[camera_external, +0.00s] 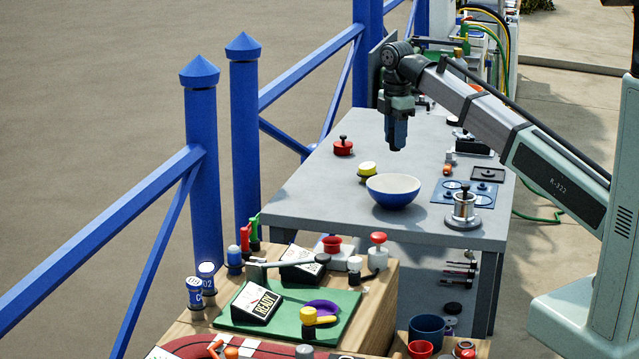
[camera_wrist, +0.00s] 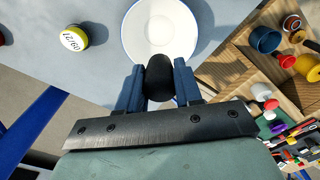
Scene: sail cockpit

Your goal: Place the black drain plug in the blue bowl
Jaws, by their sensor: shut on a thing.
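My gripper (camera_external: 398,146) hangs pointing down above the grey table, behind and slightly above the blue bowl in the external view. In the wrist view my gripper (camera_wrist: 160,84) is shut on the black drain plug (camera_wrist: 159,72), a dark rounded piece between the two blue fingers. The plug cannot be made out in the external view. The blue bowl (camera_external: 393,191) is blue outside and white inside, and stands upright on the table. In the wrist view the bowl (camera_wrist: 160,28) lies beyond and beneath the fingertips, and the plug overlaps its near part. The bowl's inside looks empty where visible.
A yellow-topped jar (camera_external: 367,171) stands just left of the bowl on the grey table (camera_external: 310,197). A red knobbed piece (camera_external: 343,147) is farther back left. A silver weight-like piece (camera_external: 463,211) and a blue panel (camera_external: 465,193) lie to the right.

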